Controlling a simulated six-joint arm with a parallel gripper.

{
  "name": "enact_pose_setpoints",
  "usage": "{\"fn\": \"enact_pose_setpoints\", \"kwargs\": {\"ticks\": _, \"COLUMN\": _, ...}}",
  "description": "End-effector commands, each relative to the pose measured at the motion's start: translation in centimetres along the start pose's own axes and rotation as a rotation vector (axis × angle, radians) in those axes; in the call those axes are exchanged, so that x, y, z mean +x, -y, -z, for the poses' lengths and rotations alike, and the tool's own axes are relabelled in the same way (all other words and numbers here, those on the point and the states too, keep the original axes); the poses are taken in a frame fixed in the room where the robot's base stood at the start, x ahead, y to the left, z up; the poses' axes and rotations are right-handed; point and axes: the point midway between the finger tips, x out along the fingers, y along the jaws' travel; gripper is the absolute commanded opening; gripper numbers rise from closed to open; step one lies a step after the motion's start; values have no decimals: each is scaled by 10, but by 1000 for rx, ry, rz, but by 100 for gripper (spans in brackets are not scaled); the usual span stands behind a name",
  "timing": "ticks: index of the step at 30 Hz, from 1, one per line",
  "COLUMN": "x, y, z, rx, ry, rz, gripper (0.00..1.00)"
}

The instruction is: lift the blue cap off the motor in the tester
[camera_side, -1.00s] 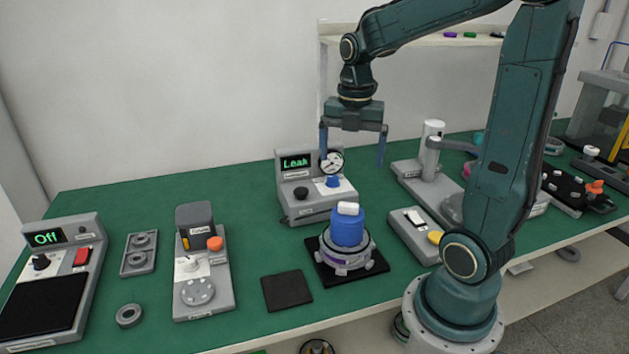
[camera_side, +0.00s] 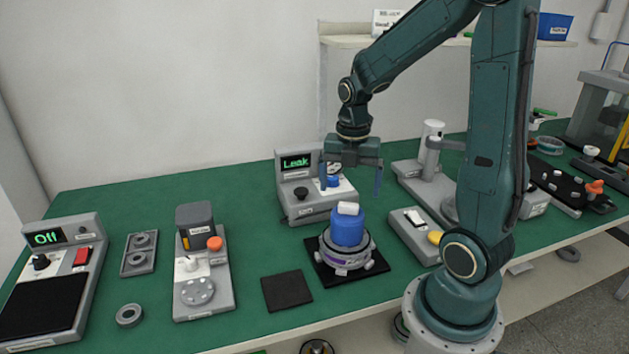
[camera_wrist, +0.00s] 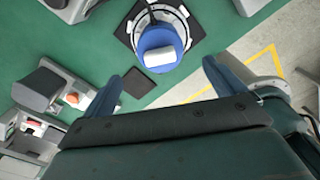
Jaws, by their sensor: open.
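The blue cap (camera_side: 347,229) with a white block-like handle (camera_side: 348,208) on top sits upright on the motor (camera_side: 345,258), a grey ring-shaped body with a purple band. The motor stands on a black square base (camera_side: 322,275). My gripper (camera_side: 350,188) is open and empty, above and slightly behind the cap, fingers pointing down and apart from it. In the wrist view the blue cap (camera_wrist: 153,40) and its white handle (camera_wrist: 161,57) lie beyond the two spread blue fingers of my gripper (camera_wrist: 165,85).
A grey tester box (camera_side: 310,203) with a "Leak" display and a gauge stands behind the motor. A grey device with a yellow button (camera_side: 435,238) is close on the right. A dark flat pad (camera_side: 287,290) lies at the front left, with clear green table around it.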

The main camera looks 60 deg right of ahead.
Motion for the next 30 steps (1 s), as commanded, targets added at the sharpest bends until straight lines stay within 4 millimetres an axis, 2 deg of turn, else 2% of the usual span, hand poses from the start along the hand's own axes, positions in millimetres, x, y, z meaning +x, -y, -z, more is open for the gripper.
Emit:
{"fn": "enact_pose_setpoints", "kwargs": {"ticks": 3, "x": 8, "y": 0, "z": 0, "rx": 0, "ry": -2, "rz": 2, "gripper": 95}}
{"fn": "enact_pose_setpoints", "kwargs": {"ticks": 14, "x": 14, "y": 0, "z": 0, "rx": 0, "ry": -1, "rz": 1, "gripper": 95}}
{"fn": "enact_pose_setpoints", "kwargs": {"ticks": 25, "x": 50, "y": 1, "z": -1, "rx": 0, "ry": -3, "rz": 3, "gripper": 95}}
{"fn": "enact_pose_setpoints", "kwargs": {"ticks": 30, "x": 61, "y": 0, "z": -1, "rx": 0, "ry": -1, "rz": 2, "gripper": 95}}
